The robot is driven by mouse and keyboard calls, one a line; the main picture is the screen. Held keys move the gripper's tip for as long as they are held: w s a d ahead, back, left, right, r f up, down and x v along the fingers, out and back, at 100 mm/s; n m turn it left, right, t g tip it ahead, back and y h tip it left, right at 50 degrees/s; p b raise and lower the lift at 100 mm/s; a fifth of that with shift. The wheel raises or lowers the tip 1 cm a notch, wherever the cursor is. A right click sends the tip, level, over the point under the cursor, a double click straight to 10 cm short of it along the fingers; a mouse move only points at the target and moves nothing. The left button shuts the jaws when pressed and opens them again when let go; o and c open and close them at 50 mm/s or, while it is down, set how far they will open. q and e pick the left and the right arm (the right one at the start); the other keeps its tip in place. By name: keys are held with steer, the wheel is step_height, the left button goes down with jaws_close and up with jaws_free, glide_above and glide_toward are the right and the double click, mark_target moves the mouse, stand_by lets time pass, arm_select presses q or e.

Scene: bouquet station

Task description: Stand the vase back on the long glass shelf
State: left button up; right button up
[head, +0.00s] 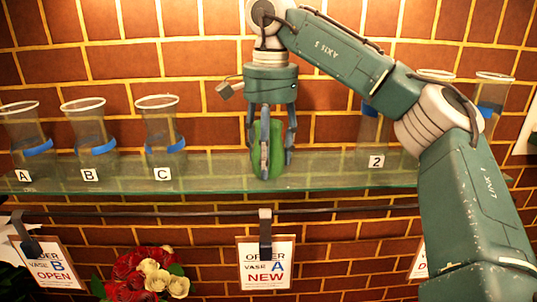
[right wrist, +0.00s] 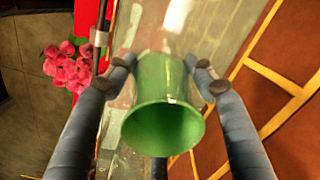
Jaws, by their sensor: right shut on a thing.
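A green vase (head: 275,150) is upright at the middle of the long glass shelf (head: 220,179) in the head view. Its base appears at the shelf's surface, but I cannot tell for sure that it touches. My right gripper (head: 270,165) comes down from above and is shut on the vase, with fingers on both sides. In the right wrist view the green vase (right wrist: 162,110) shows its open, empty-looking mouth toward the camera between the fingertips (right wrist: 162,75). My left gripper is not in view.
Clear vases with blue bands stand left, labelled A (head: 24,140), B (head: 90,130) and C (head: 160,130). More clear vases (head: 490,100) stand right, partly behind my arm. A rail below holds order cards (head: 266,275). Red and cream roses (head: 145,275) are below. A brick wall is behind.

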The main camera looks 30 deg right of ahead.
steer(key=o, duration=1.8)
steer(key=shift+s+a+f, duration=0.1)
steer(key=shift+o, duration=0.2)
step_height(320, 180, up, 12)
steer(key=shift+s, duration=0.15)
